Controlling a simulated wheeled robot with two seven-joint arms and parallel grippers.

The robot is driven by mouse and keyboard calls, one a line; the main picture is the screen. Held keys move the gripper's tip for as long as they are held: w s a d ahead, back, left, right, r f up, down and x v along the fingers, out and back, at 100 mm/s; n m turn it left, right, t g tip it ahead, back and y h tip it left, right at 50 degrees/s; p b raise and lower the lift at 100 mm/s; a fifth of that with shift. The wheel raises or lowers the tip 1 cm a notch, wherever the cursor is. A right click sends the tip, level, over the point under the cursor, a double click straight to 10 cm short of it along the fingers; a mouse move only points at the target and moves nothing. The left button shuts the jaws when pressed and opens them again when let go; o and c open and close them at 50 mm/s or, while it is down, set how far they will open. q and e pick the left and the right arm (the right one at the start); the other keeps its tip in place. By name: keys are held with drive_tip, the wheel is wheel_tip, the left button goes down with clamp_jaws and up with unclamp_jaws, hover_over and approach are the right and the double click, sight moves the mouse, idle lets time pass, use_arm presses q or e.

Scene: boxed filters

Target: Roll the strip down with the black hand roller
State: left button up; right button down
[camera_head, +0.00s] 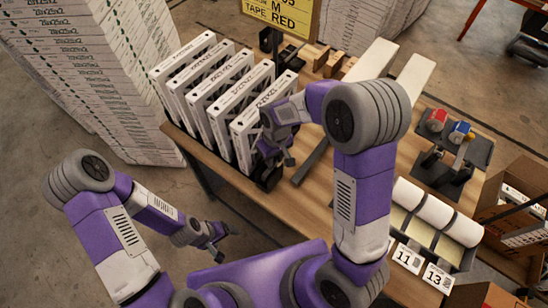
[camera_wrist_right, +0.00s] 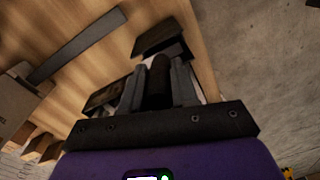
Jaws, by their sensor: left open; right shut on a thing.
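My right gripper (camera_head: 273,160) is at the near table edge, beside the right-hand end of a row of white boxed filters (camera_head: 247,128). In the right wrist view its fingers (camera_wrist_right: 158,88) are closed around a dark cylindrical piece, which looks like the handle of the black hand roller (camera_wrist_right: 160,70). Dark blocky parts show just beyond the fingers; I cannot tell whether they belong to the roller or a holder. My left gripper (camera_head: 213,243) is open and empty, out over the floor left of the table. I cannot make out the strip.
The wooden table (camera_head: 318,185) has a dark flat bar (camera_head: 310,163) beside the gripper. White rolls (camera_head: 430,212) lie in front, with cards 11 and 13. Tall box stacks (camera_head: 90,80) stand at left.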

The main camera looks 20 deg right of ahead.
drive_tip(key=shift+r+p, duration=1.25)
drive_tip(key=shift+r, duration=3.05)
